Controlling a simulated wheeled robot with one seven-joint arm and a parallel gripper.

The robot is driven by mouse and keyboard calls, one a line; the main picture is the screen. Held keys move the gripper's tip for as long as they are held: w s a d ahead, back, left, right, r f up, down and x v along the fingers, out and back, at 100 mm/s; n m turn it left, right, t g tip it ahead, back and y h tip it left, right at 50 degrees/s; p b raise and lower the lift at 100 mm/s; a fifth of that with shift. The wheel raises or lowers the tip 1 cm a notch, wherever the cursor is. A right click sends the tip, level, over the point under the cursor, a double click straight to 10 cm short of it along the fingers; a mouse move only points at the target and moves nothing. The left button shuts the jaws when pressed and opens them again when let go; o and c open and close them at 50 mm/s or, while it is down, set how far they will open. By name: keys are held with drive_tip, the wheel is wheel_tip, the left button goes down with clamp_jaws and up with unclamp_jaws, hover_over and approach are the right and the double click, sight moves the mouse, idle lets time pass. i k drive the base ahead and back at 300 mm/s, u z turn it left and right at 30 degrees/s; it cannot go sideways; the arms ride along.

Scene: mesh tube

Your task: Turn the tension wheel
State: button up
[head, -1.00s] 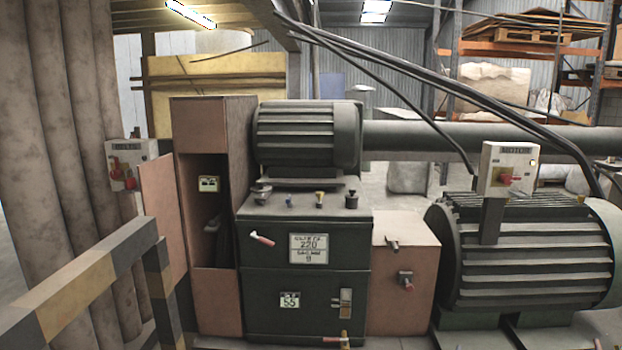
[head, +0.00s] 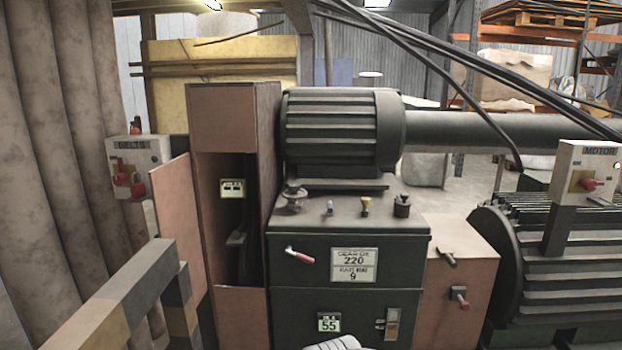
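A dark green machine cabinet (head: 345,240) stands at the centre. On its top are a small round wheel-like knob (head: 295,197) at the left and a dark knob (head: 402,205) at the right. A blue-topped fitting (head: 330,208) and a brass one (head: 366,206) stand between them. I cannot tell which part is the tension wheel. A red-handled lever (head: 299,255) is on the cabinet front. A pale ribbed shape shows at the bottom edge, and I cannot tell what it is. My gripper's fingers are not in view.
A brown box (head: 460,270) with two handles adjoins the cabinet. A striped rail (head: 115,305) blocks the lower left.

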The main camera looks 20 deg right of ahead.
sight(294, 192)
drive_tip(key=u, duration=0.3)
drive_tip(key=i, duration=0.7)
drive_tip(key=u, duration=0.55)
